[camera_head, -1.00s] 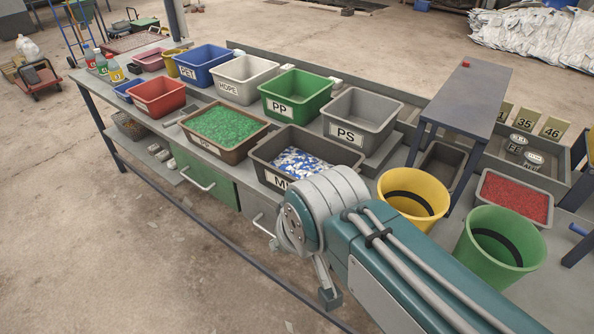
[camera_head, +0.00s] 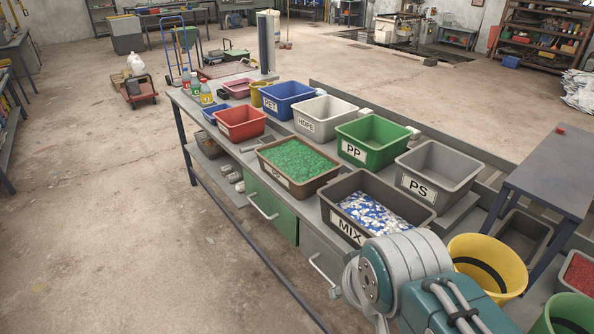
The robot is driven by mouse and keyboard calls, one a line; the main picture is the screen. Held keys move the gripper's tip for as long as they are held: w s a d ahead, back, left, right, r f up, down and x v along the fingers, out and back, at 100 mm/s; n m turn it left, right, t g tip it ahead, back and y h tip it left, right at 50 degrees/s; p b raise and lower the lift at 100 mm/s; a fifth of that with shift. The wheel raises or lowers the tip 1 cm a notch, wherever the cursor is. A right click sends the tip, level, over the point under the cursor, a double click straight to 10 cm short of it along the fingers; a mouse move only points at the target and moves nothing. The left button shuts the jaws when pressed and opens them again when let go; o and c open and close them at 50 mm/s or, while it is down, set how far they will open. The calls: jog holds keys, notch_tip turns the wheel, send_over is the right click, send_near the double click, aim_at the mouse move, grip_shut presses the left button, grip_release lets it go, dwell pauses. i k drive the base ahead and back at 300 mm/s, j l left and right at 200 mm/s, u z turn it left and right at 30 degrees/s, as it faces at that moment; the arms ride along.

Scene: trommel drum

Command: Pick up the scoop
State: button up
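I cannot make out a scoop for certain. A small grey item (camera_head: 256,143) lies on the bench between the red bin (camera_head: 240,122) and the brown bin of green flakes (camera_head: 297,166); it is too small to identify. The MIX bin (camera_head: 376,207) holds blue and white flakes. My teal and grey arm is at the bottom right, in front of the MIX bin. My gripper is not visible.
Blue PET (camera_head: 288,101), white HDPE (camera_head: 323,118), green PP (camera_head: 371,142) and grey PS (camera_head: 436,174) bins line the bench's back. Bottles (camera_head: 196,86) stand at its far end. A yellow bucket (camera_head: 487,263) is at right. The floor left of the bench is open.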

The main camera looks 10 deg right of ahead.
aim_at(266, 139)
jog(key=i+j+z, duration=0.15)
jog(key=i+j, duration=0.35)
jog(key=i, duration=0.3)
jog(key=i+j+z, duration=0.15)
jog(key=i+j, duration=0.4)
jog(key=i, duration=0.25)
jog(key=i+j+z, duration=0.15)
jog(key=i+j, duration=0.5)
jog(key=i, duration=0.1)
